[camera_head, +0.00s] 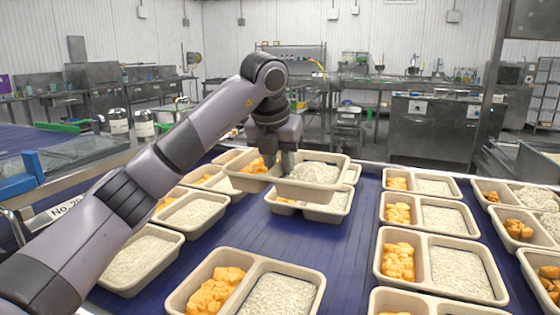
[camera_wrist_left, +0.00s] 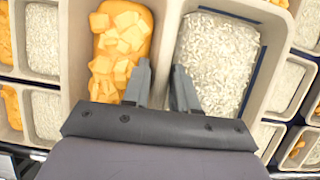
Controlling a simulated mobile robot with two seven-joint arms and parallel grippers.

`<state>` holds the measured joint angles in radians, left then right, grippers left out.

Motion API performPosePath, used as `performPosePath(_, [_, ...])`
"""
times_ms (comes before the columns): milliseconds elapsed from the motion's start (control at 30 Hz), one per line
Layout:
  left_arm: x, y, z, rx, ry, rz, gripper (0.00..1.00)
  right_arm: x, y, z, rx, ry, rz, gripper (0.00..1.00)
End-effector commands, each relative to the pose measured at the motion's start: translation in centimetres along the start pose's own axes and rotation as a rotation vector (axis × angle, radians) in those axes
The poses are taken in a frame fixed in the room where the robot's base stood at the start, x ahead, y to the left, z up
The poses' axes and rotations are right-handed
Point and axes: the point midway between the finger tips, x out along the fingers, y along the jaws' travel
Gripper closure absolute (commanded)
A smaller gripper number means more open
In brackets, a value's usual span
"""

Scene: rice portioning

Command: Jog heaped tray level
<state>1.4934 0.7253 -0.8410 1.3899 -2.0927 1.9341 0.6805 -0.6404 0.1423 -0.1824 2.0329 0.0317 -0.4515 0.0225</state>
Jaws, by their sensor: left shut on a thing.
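The heaped tray (camera_head: 338,159) is a beige two-compartment tray near the middle of the head view. Orange cubes (camera_head: 255,166) lie in its left compartment and a mound of white rice (camera_head: 314,173) in its right one. My left gripper (camera_head: 287,166) comes down from above and is shut on the tray's divider. In the left wrist view the fingers (camera_wrist_left: 164,88) straddle the divider, between the orange cubes (camera_wrist_left: 118,45) and the rice (camera_wrist_left: 217,58). The tray appears raised, overlapping another tray (camera_head: 312,214) below it. Its underside is hidden. My right gripper is not in view.
The trays stand on a blue belt (camera_head: 335,262). Filled trays stand close on the left (camera_head: 170,247), in front (camera_head: 262,263) and on the right (camera_head: 440,283). A bare belt strip runs between the middle and right rows. Steel counters (camera_head: 430,127) stand far behind.

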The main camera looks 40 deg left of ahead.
Motion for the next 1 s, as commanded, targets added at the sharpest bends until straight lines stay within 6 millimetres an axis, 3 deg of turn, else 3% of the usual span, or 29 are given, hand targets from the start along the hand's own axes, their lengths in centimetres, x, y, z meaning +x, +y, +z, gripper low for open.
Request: performPosePath(1000, [5.8, 0.0, -2.4, 0.0, -0.003, -0.001, 1.0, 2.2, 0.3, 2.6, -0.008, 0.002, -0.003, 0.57])
